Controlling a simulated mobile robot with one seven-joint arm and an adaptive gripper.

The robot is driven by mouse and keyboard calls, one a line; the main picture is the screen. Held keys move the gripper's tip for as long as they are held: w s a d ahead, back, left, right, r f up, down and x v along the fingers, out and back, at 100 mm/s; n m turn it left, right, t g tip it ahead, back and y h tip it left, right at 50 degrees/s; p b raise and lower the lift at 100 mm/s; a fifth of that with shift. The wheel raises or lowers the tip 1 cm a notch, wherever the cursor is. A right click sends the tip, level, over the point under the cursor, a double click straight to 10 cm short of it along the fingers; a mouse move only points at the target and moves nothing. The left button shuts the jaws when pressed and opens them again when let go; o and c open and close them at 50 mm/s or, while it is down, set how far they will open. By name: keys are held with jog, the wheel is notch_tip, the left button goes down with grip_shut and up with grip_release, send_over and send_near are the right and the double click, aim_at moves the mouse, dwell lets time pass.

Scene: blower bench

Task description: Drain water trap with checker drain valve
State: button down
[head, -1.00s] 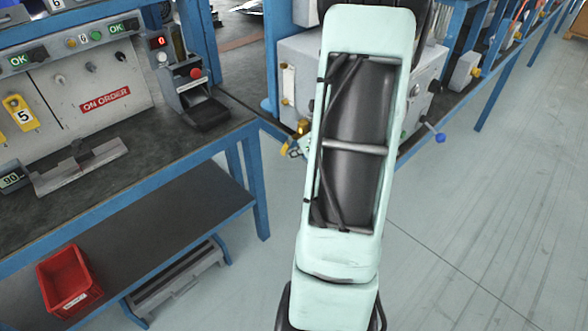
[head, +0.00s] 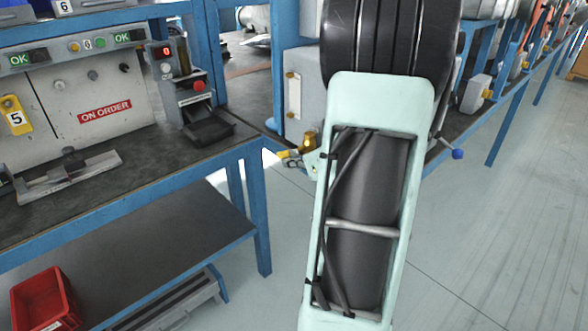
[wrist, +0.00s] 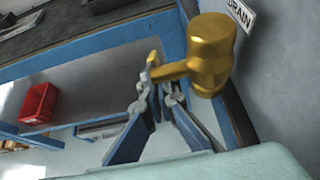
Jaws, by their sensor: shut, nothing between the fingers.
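The brass drain valve (wrist: 208,58) is large in the wrist view, beside a grey casing (wrist: 268,75) with a label reading DRAIN. Its stem runs left to a small yellow end piece (wrist: 152,62). My gripper (wrist: 157,90) is shut and empty, with its fingertips close to this end piece; I cannot tell whether they touch. In the head view, the valve (head: 308,142) shows small at the lower front of the grey casing (head: 297,90), left of my arm. My arm hides most of the casing. No water is visible.
A red bin (head: 42,300) is on the lower shelf. The floor at right (head: 500,240) is clear.

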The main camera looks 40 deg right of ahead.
aim_at(284, 154)
jog(key=shift+w+r, duration=0.4)
jog(key=shift+w, duration=0.15)
jog(key=shift+w+a+r, duration=0.15)
jog(key=shift+w+r, duration=0.1)
dwell(2.0)
jog(key=shift+r, duration=0.1)
